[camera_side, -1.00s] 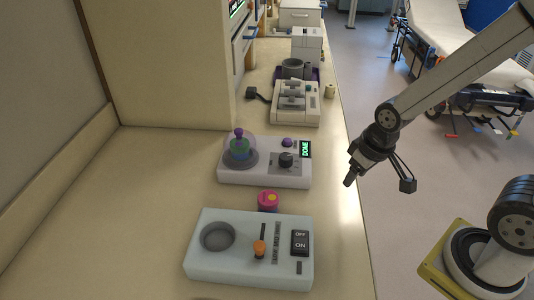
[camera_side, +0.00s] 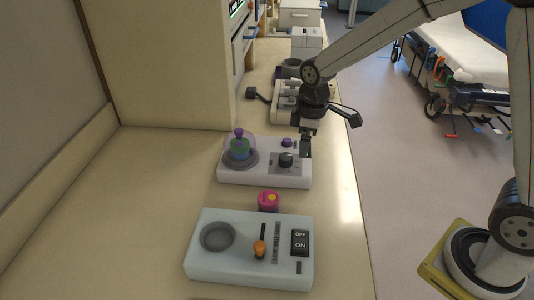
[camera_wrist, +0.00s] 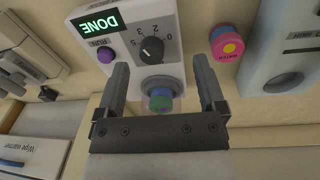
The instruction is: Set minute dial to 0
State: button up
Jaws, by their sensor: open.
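The minute dial (camera_side: 286,160) is a black round knob on a grey numbered plate on a white device (camera_side: 245,178). In the wrist view the dial (camera_wrist: 152,50) shows with numbers around it; I cannot tell surely which one its mark points at. My gripper (camera_side: 306,148) is over the right end of the device, just right of the dial and apart from it in the side view. In the wrist view my gripper (camera_wrist: 161,72) is open, its two fingers apart with nothing gripped. A green display (camera_wrist: 98,24) reads DONE; my gripper hides it in the side view.
The device also carries a purple button (camera_side: 287,142) and a clear dome (camera_side: 239,147) over a blue-green item. Another machine (camera_side: 288,100) stands behind. The counter's left is clear.

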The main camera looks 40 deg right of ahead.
aim_at(285, 156)
jog(key=w+n, duration=0.1)
jog(key=w+a+n, duration=0.1)
jog(key=w, duration=0.1)
jog(key=w+n, duration=0.1)
jog(key=w, duration=0.1)
jog(key=shift+a+r+g, duration=0.2)
jog(key=shift+a+g, duration=0.05)
jog(key=shift+g, duration=0.05)
jog(key=shift+w+d+f, duration=0.1)
jog(key=shift+f, duration=3.8)
grip_shut()
